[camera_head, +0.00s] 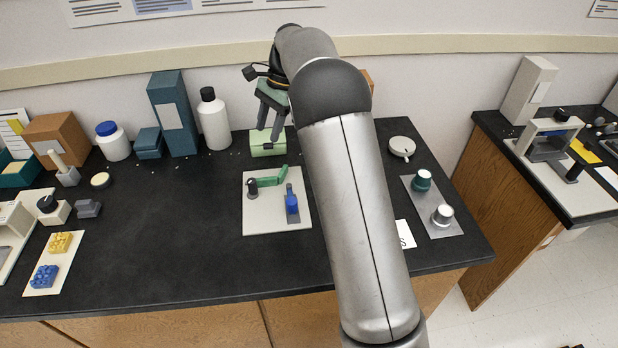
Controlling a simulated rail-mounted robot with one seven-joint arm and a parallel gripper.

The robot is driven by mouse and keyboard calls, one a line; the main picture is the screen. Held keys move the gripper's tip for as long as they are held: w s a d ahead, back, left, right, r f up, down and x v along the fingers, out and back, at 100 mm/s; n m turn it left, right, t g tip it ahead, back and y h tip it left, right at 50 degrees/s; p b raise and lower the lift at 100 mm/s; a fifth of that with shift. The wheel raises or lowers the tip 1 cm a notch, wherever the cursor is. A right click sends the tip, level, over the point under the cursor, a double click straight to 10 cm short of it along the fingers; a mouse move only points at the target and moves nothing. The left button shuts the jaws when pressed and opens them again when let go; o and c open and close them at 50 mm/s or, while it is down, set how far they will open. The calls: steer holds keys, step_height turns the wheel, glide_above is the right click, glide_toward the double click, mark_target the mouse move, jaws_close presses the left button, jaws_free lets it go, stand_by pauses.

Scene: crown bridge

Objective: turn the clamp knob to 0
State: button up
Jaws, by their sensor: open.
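My gripper (269,131) is at the back of the dark bench, pointing down with its two fingers apart. It is over or in front of a small light green box (267,148); I cannot tell whether they touch. No knob is legibly labelled as the clamp knob. A black knob (252,187) stands on a pale plate (260,225) with a green lever and a blue lever. Another black knob (47,203) is on a white block at the left. A teal knob (421,181) and a silver knob (442,214) stand on a grey plate at the right.
A white bottle (214,125), a tall teal box (173,115) and a white jar (113,142) line the back. A round white dial (402,147) is right of my arm. My arm hides part of the bench.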

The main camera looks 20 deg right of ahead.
steer(key=s+d+r+n+h+p, duration=0.1)
steer(key=s+n, duration=0.3)
steer(key=s, duration=0.8)
steer(key=s+d+r+n+t+h+p, duration=0.1)
steer(key=s+r+n, duration=0.2)
steer(key=s, duration=1)
steer(key=shift+d+n+h, duration=0.3)
steer(key=shift+d+n, duration=0.05)
steer(key=shift+n, duration=0.45)
steer(key=m+h, duration=0.2)
glide_above(251, 180)
step_height(251, 180, down, 4)
steer(key=shift+m+t, duration=0.3)
step_height(251, 180, down, 17)
steer(key=p, duration=0.3)
steer(key=shift+s+f+p, duration=0.1)
steer(key=shift+s+p, duration=0.05)
steer(key=shift+p, duration=0.15)
jaws_close()
